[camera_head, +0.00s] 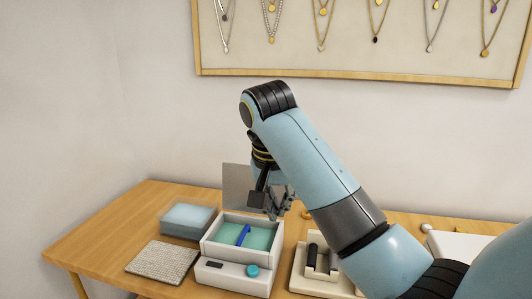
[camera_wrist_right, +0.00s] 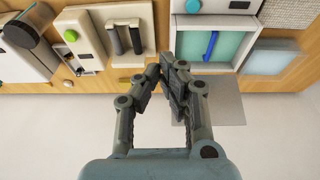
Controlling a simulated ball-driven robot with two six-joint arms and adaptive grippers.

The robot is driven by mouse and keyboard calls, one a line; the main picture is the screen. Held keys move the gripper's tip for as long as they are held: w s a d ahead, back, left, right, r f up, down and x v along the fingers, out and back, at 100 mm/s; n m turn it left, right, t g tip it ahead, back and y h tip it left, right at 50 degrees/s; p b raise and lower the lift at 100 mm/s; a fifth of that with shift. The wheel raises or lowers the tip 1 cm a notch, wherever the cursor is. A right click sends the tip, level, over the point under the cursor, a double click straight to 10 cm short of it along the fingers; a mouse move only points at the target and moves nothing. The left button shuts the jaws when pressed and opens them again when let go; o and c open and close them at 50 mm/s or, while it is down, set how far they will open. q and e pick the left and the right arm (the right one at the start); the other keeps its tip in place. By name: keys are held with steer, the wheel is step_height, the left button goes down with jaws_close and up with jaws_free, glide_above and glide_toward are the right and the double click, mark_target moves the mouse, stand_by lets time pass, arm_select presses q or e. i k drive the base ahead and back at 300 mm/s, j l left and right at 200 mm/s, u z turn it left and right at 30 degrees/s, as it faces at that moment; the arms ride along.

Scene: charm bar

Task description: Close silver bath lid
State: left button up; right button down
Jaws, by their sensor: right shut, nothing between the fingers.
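The silver bath (camera_head: 211,240) is a white box with teal liquid and a blue strip inside, standing open on the table. Its grey lid (camera_head: 236,186) stands upright at the back edge of the bath. My right gripper (camera_head: 277,208) is shut and empty, above the back right corner of the bath and beside the lid. In the right wrist view the shut fingers (camera_wrist_right: 166,72) are next to the lid (camera_wrist_right: 222,103) and partly overlap its edge. Whether they touch it, I cannot tell. The blue strip (camera_wrist_right: 212,45) also shows there. My left gripper is out of view.
A pale blue block (camera_head: 188,219) and a woven grey mat (camera_head: 162,262) lie left of the bath. A white stand with dark rollers (camera_head: 322,261) is on the right, below my arm. A framed necklace board (camera_head: 360,60) hangs on the wall behind.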

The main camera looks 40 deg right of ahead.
mark_target(237, 178)
steer(key=i+l, duration=0.9)
